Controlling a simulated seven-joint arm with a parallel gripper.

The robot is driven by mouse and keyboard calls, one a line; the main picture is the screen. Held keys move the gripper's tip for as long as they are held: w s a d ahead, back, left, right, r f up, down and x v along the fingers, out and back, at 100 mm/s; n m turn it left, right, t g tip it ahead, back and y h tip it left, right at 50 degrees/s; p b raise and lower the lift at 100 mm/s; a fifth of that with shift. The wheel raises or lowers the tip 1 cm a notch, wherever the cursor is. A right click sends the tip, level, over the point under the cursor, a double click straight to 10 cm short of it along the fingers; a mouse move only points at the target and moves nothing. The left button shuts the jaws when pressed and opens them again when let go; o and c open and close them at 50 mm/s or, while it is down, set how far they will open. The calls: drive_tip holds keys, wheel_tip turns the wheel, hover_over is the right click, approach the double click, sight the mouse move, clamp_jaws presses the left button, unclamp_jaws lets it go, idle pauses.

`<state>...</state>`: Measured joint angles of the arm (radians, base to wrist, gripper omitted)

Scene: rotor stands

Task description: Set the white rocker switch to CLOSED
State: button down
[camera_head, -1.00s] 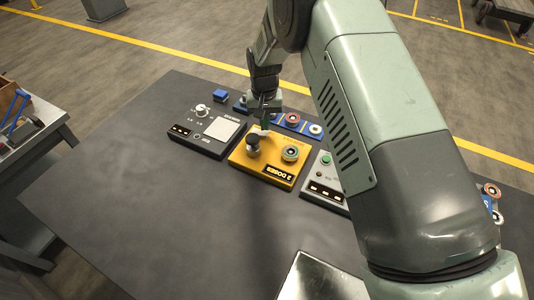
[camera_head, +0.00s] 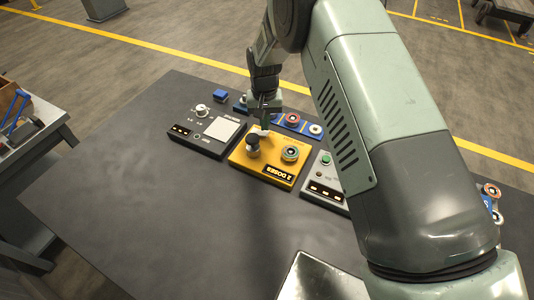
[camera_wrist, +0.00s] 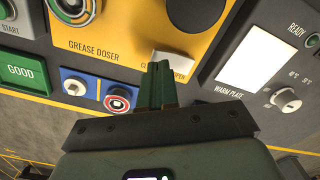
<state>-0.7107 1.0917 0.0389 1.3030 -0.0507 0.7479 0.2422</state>
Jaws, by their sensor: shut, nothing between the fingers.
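The white rocker switch (camera_wrist: 174,60) sits on the yellow grease doser panel (camera_wrist: 112,22), near its edge, in the wrist view. It also shows as a small white piece in the head view (camera_head: 262,131). My gripper (camera_wrist: 162,70) is shut and empty, with its green fingertips at the switch's left end. I cannot tell whether they touch it. The fingers hide part of the switch and the middle of the label beside it. In the head view my gripper (camera_head: 266,121) is right over the far side of the panel.
Blue blocks with buttons lie behind.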

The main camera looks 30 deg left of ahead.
drive_tip(key=shift+f, duration=1.05)
idle(0.4)
drive_tip(key=shift+r, duration=3.55)
